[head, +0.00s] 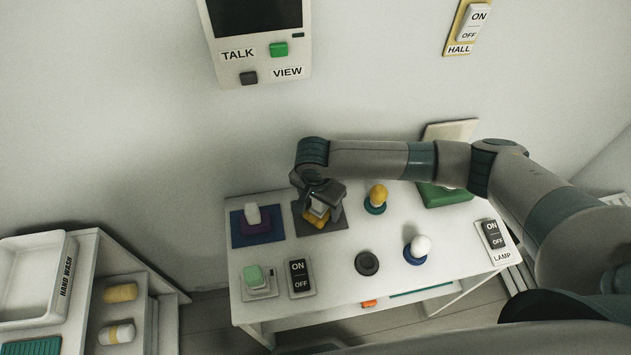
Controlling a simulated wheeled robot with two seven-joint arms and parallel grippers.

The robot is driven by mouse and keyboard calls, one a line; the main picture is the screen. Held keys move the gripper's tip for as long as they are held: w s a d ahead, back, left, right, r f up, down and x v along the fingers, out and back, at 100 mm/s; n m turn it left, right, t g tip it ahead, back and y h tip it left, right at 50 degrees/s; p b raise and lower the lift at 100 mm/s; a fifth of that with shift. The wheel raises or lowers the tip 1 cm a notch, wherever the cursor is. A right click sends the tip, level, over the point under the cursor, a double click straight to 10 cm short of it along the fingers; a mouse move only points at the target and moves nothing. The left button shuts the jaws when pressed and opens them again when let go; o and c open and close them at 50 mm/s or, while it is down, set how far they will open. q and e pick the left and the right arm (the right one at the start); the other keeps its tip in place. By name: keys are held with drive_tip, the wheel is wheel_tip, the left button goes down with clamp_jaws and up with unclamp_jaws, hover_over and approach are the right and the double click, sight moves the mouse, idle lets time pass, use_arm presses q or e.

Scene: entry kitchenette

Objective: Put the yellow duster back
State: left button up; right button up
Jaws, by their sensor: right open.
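My right gripper (320,204) points down over a dark grey square mat (318,226) at the back of the white table. Its jaws are open around or just above a yellow object (316,217), which they partly hide; I cannot tell whether they touch it. I cannot tell for sure which yellow thing is the duster. A yellow roll (120,292) lies on the low shelf at the left. A yellow rounded knob (378,194) stands on a teal base to the right of the gripper. My left gripper is not in view.
On the white table (335,280) stand a white-topped purple piece (253,216), a green-topped piece (254,277), ON/OFF switches (299,277), a black ring (367,263) and a white knob (420,246). A green box (441,195) sits behind, under my right arm.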

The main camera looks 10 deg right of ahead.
sight(314, 211)
drive_tip(key=shift+f+b, duration=0.2)
drive_tip(key=shift+b, duration=0.15)
drive_tip(key=shift+r, duration=0.35)
drive_tip(key=r+b, duration=0.1)
drive_tip(key=r, duration=0.1)
drive_tip(key=a+r+b, duration=0.1)
drive_tip(key=r, duration=0.1)
drive_tip(key=shift+s+r+b, duration=0.15)
drive_tip(key=shift+r+b, duration=0.15)
drive_tip(key=shift+b, duration=0.1)
wheel_tip(314, 211, up, 12)
drive_tip(key=s+b, duration=0.1)
drive_tip(key=shift+a+r, duration=0.2)
drive_tip(key=shift+a, duration=0.25)
drive_tip(key=shift+f, duration=0.1)
